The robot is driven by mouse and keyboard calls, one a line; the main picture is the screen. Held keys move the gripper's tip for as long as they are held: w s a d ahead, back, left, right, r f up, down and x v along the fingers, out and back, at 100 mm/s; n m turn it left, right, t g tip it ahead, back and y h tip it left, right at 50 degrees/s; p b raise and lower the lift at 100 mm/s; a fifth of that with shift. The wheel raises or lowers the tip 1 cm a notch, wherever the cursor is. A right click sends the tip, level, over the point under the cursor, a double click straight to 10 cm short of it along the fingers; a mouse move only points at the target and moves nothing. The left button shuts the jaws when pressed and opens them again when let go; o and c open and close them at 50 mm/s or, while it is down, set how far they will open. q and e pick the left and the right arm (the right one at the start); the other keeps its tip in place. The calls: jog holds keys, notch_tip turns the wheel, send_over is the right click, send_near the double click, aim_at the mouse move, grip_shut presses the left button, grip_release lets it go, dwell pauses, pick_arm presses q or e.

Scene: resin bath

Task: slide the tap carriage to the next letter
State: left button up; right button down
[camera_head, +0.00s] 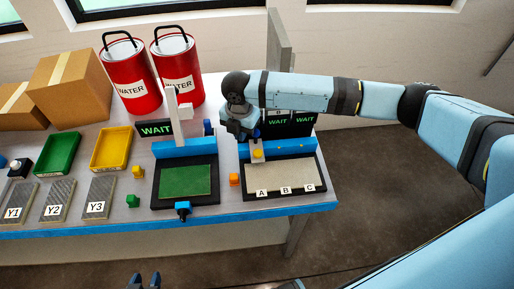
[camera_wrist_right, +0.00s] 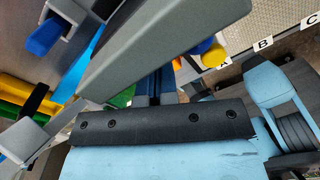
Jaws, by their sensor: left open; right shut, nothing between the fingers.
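The tap carriage (camera_head: 257,146), a small grey block with a yellow knob (camera_head: 258,154), sits on the blue rail (camera_head: 290,147) behind the right-hand tray (camera_head: 285,176). It stands near its left end, roughly in line with letter A (camera_head: 261,191); B (camera_head: 285,190) and C (camera_head: 309,187) are to the right. The yellow knob also shows in the right wrist view (camera_wrist_right: 213,52). My right gripper (camera_head: 254,134) is shut and empty, close behind the carriage; contact cannot be told. My left gripper (camera_head: 145,281) is open at the bottom edge, away from the table.
A green-panelled tray (camera_head: 186,181) with its own blue rail and a grey post stands left of the lettered tray. Red water cans (camera_head: 131,75) stand at the back.

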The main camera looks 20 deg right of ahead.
jog(key=shift+f, duration=0.25)
jog(key=shift+f, duration=0.35)
jog(key=shift+f, duration=0.1)
jog(key=shift+d, duration=0.1)
